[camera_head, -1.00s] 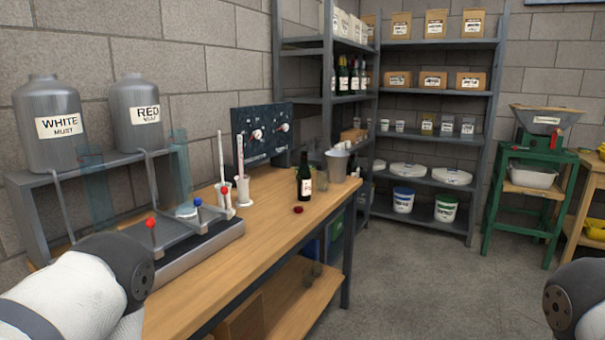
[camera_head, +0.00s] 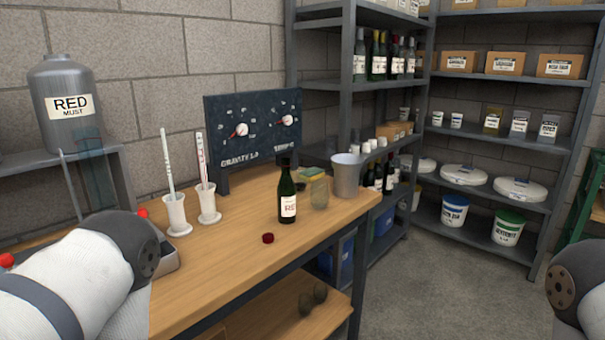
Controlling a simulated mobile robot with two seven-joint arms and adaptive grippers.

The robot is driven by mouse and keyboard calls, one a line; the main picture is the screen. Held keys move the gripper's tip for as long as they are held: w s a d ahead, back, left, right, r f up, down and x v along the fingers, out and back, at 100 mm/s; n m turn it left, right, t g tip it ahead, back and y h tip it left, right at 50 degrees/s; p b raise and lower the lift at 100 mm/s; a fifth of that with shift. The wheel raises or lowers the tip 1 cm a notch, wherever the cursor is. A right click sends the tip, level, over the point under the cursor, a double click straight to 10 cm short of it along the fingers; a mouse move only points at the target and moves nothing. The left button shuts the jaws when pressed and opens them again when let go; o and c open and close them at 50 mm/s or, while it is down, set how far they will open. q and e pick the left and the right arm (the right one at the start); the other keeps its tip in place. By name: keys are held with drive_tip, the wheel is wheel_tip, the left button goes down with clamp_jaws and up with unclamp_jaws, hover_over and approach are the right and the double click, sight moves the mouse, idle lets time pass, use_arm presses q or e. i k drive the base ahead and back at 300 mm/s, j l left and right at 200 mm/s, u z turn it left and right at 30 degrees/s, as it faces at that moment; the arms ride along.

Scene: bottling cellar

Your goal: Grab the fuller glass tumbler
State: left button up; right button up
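A clear glass tumbler (camera_head: 319,193) stands upright on the wooden bench, just right of a dark green wine bottle (camera_head: 288,194). How full it is cannot be made out. My arm links show at the lower left and right edges. Neither gripper is in view.
A grey metal bucket (camera_head: 346,175) stands right of the tumbler. Two white cylinder stands (camera_head: 176,214) hold tall tubes. Open floor (camera_head: 450,290) lies to the right.

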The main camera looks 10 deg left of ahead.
sight(299, 173)
drive_tip(key=i+l+u, duration=0.2)
drive_tip(key=i+l, duration=0.4)
drive_tip(key=i+l+u, duration=0.2)
drive_tip(key=i+l, duration=0.35)
drive_tip(key=l, duration=0.1)
